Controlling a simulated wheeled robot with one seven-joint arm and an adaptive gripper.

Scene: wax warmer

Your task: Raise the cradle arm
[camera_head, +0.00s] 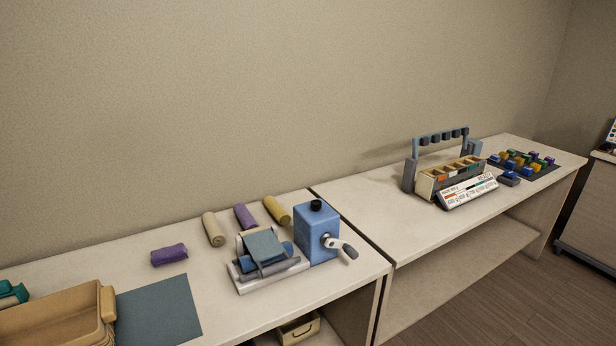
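My gripper is not in view.
A dark mat (549,175) with several colored blocks lies right of the warmer. The left table holds a blue crank machine (314,236), several rolls, a purple bundle (169,255), a blue-grey sheet (160,310) and a tan bin (50,325). The right table's left part (375,215) is clear.

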